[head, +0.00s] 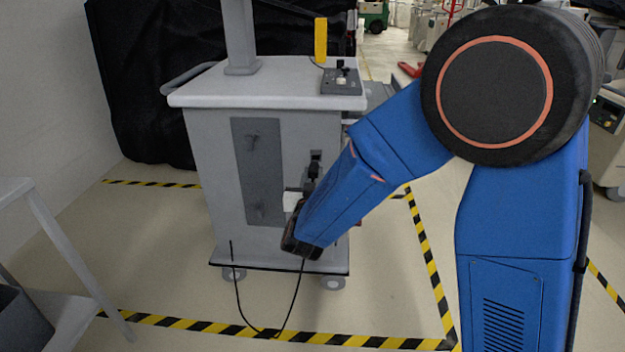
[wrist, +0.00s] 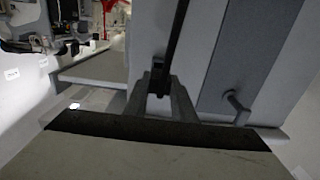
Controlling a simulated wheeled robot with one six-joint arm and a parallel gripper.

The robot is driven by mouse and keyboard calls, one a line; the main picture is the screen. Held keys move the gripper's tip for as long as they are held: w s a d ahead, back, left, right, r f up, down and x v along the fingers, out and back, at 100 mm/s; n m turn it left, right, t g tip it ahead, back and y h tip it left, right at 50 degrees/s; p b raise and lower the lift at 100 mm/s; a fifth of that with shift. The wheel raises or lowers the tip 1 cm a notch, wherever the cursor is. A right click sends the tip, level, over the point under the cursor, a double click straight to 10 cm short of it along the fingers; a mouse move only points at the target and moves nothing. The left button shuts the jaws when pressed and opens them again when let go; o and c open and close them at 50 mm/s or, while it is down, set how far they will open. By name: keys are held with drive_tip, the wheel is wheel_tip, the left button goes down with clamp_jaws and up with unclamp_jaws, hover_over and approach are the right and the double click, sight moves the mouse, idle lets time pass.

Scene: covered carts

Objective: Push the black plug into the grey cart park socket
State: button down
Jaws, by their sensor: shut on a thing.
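The grey cart (head: 190,140) stands in front of me, with a white top and a dark grey panel on its front. My gripper (head: 300,197) is at the cart's front, right of that panel. In the wrist view its two grey fingers (wrist: 160,100) are shut on the black plug (wrist: 158,78). A long black strip, perhaps its cable, runs upward there from the plug. A small black fitting (head: 315,158) shows just above the gripper in the head view; I cannot tell whether it is the park socket. Whether the plug touches a socket is hidden.
A thin black cable (head: 290,305) hangs in a loop to the floor. Pegs (head: 252,137) stick out of the panel; one shows near the fingers in the wrist view (wrist: 237,105). A grey side table (head: 15,190) is at left. Striped tape marks the open floor.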

sight(315, 165)
drive_tip(key=shift+w, duration=1.1)
drive_tip(key=shift+w+d, duration=0.1)
drive_tip(key=shift+w, duration=1.6)
idle(0.9)
drive_tip(key=c, duration=1.4)
unclamp_jaws()
drive_tip(key=s, duration=1.7)
drive_tip(key=shift+s+a, duration=0.25)
drive_tip(key=shift+a, duration=0.05)
drive_tip(key=shift+w+r, duration=0.1)
